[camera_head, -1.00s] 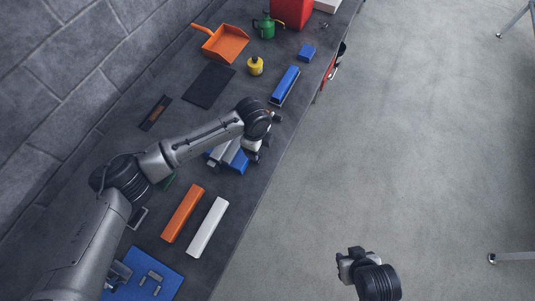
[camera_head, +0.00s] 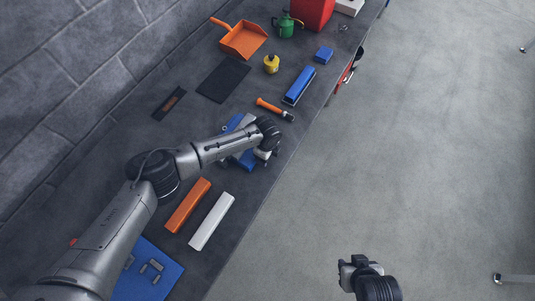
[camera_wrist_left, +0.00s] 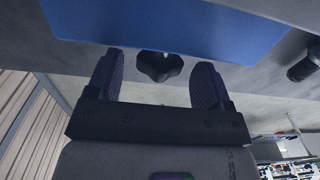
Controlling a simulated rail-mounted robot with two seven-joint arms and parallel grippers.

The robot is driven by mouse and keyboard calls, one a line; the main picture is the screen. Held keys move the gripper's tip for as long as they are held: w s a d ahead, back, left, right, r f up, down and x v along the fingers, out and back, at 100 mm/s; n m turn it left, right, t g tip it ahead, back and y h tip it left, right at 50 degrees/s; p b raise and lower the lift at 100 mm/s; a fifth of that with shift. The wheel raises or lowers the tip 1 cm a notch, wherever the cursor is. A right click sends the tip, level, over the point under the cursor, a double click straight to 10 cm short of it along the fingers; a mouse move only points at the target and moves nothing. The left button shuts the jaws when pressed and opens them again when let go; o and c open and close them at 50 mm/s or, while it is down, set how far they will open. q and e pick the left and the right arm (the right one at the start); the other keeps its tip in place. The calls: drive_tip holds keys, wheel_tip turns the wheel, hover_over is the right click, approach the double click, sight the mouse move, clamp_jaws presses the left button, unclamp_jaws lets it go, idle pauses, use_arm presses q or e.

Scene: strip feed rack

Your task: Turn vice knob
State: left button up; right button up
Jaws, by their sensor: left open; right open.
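The blue vice (camera_head: 246,162) sits on the dark bench, partly hidden by my left arm in the head view. In the left wrist view its blue body (camera_wrist_left: 170,25) fills the top. A black lobed knob (camera_wrist_left: 160,68) shows below it, between the two open fingers of my left gripper (camera_wrist_left: 157,62). The fingers stand on either side of the knob with gaps, and I see no contact. In the head view my left gripper is at the vice's front side, largely hidden by its wrist. My right gripper (camera_head: 350,268) is open and empty over the floor, away from the bench.
An orange-handled tool (camera_head: 270,107) and a blue long block (camera_head: 299,86) lie beyond the vice. An orange bar (camera_head: 187,205) and a white bar (camera_head: 212,221) lie nearer. A blue mat (camera_head: 168,268) holds small grey parts.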

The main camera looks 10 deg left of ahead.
use_arm(q)
drive_tip(key=shift+f, duration=0.65)
drive_tip(key=shift+c, duration=0.5)
drive_tip(key=c, duration=0.8)
drive_tip(key=shift+s+a+r+t+h+p, duration=0.15)
drive_tip(key=shift+s+t+h+p, duration=0.2)
drive_tip(key=shift+t+p, duration=0.55)
drive_tip(key=shift+c, duration=0.2)
drive_tip(key=shift+w+f+t+h+p, duration=0.1)
drive_tip(key=shift+f+t+h+p, duration=0.1)
drive_tip(key=shift+t+h+p, duration=0.65)
drive_tip(key=shift+t+y, duration=0.25)
drive_tip(key=shift+y, duration=0.05)
drive_tip(key=o, duration=0.9)
drive_tip(key=shift+o, duration=0.2)
drive_tip(key=shift+r, duration=0.1)
